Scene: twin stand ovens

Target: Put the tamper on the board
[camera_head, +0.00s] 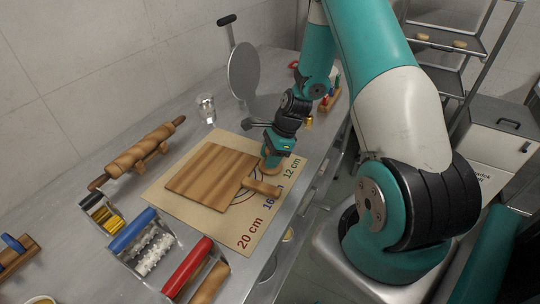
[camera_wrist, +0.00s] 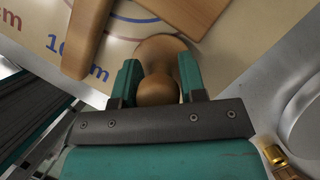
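The wooden board (camera_head: 205,170) lies flat on the paper mat, its handle (camera_head: 262,187) pointing to the lower right. Part of the board also shows at the top of the wrist view (camera_wrist: 190,12). The wooden tamper (camera_wrist: 160,50) has a round knob and a wider base. In the head view the tamper (camera_head: 267,164) stands upright beside the board's right edge, over the mat, mostly hidden by my gripper. My gripper (camera_wrist: 159,82) points down with its two fingers closed against both sides of the knob. I cannot tell whether the base touches the mat.
The mat (camera_head: 228,229) has printed circles and size labels. A rolling pin on a stand (camera_head: 145,152), colored rollers (camera_head: 135,230), a glass shaker (camera_head: 206,108) and a round peel (camera_head: 243,70) stand around it. Brass weights (camera_wrist: 273,153) lie nearby. The counter's front edge is close on the right.

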